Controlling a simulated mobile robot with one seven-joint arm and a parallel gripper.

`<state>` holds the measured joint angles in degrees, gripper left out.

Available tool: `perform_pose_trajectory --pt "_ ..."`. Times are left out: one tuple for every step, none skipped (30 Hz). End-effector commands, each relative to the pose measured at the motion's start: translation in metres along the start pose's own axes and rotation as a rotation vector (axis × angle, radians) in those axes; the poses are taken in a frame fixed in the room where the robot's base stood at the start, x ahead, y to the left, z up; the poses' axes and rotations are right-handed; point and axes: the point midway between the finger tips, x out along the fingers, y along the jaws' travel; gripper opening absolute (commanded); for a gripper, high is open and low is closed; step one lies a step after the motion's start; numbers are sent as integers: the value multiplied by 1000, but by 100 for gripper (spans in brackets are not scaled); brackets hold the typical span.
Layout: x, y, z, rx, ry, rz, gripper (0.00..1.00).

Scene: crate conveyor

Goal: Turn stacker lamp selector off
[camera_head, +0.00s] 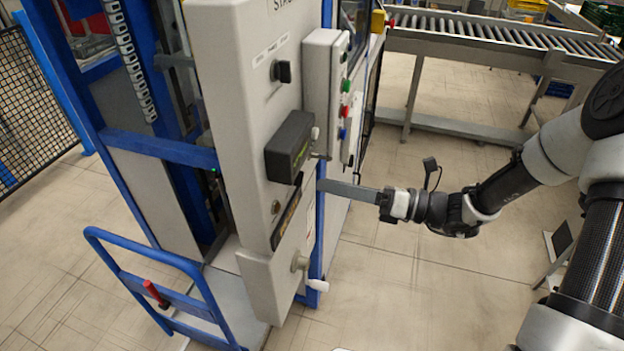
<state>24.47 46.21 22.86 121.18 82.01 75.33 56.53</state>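The stacker cabinet (232,75) is a tall grey-white panel with partly readable lettering at its top. A black selector knob (284,71) sits on its upper face, below small labels too small to read. I cannot tell for certain that this is the lamp selector, nor its setting. My gripper (321,184) reaches in from the right, its long grey fingers pointing left at the cabinet's right edge, below and right of the knob and apart from it. The fingers are seen side-on, so their gap is hidden. Nothing shows held in them.
A dark box (289,147) juts from the cabinet below the knob. A side control box (322,75) carries green, red and blue buttons. A blue trolley (165,258) stands in front at left. A roller conveyor (490,35) runs behind. The floor at lower middle is clear.

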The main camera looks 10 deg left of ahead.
Motion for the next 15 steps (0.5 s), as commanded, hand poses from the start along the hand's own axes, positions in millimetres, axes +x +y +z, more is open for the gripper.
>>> perform_pose_trajectory --pt "11 1 0 1 2 4 27" --pt "16 1 0 1 1 4 27" --pt "23 1 0 1 2 3 27" --pt "27 1 0 1 2 2 27" --pt "31 1 0 0 1 2 27" --pt "36 1 0 -1 1 3 27" --pt "39 1 0 -1 1 3 27" --pt "42 1 0 -1 1 2 27" --pt "44 0 0 -1 1 1 27" --pt "46 0 0 0 0 0 27" --pt "47 0 0 0 0 0 27" --pt "48 0 0 0 0 0 27" --pt "49 0 0 0 0 0 27" --pt "50 0 0 0 0 0 27" --pt "50 0 0 0 0 0 27"
